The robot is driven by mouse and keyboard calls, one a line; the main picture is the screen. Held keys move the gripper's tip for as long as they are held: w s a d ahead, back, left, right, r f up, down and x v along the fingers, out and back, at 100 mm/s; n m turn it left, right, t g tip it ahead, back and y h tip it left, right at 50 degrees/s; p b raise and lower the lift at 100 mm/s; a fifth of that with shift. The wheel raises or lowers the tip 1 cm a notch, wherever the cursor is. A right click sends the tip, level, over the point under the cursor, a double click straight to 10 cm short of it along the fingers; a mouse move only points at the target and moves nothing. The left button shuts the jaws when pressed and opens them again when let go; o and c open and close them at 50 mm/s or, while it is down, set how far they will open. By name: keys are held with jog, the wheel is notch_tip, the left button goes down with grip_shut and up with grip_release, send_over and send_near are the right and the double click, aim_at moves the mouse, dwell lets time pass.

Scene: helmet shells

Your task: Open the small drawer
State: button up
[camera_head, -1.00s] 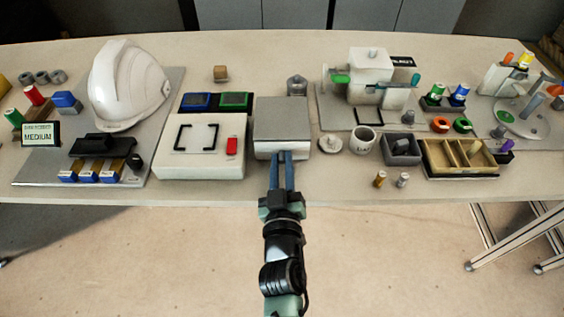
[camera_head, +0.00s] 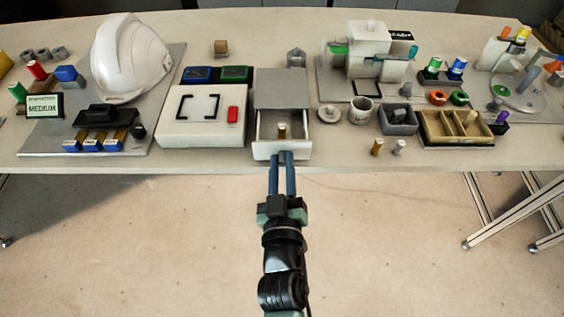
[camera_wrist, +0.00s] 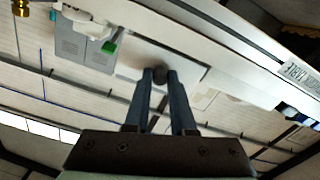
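The small drawer (camera_head: 301,150) is pulled out of a white box with a grey top (camera_head: 283,88) at the middle of the table. Its open inside shows, with a brass-coloured peg (camera_head: 282,131) standing in it. My gripper (camera_head: 282,155) is at the drawer's front face, its two blue fingers pointing at it from the near side. In the wrist view the fingertips (camera_wrist: 160,73) are on either side of a small dark knob (camera_wrist: 160,70) on the white drawer front (camera_wrist: 190,65); they appear closed on it.
The space in front of the table is clear.

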jog(key=o, duration=0.4)
jog(key=s+b, duration=0.1)
jog(key=s, duration=1.2)
dwell(0.4)
jog(key=w+d+r+m+t+h, duration=0.1)
jog(key=w+r+t, duration=0.15)
jog(key=r, duration=0.65)
jog(key=w+r+m+t+h, duration=0.1)
jog(key=w+r, duration=0.3)
jog(key=r, duration=0.6)
jog(key=w+d+r+m+t, duration=0.15)
jog(key=w+r, duration=0.25)
jog(key=r, duration=0.5)
jog(key=s+a+r+t+p, duration=0.1)
jog(key=r+p, duration=0.5)
jog(key=r, duration=0.7)
jog(key=s+a+r+t+y+p, duration=0.1)
jog(key=s+r+p, duration=0.3)
jog(key=r, duration=1)
jog(key=s+a+r+t+y+p, duration=0.1)
jog(key=s+r+t+p, duration=0.1)
jog(key=r+p, duration=0.6)
notch_tip(320, 180, up, 6)
jog(key=shift+s+r, duration=0.1)
jog(key=shift+s, duration=0.05)
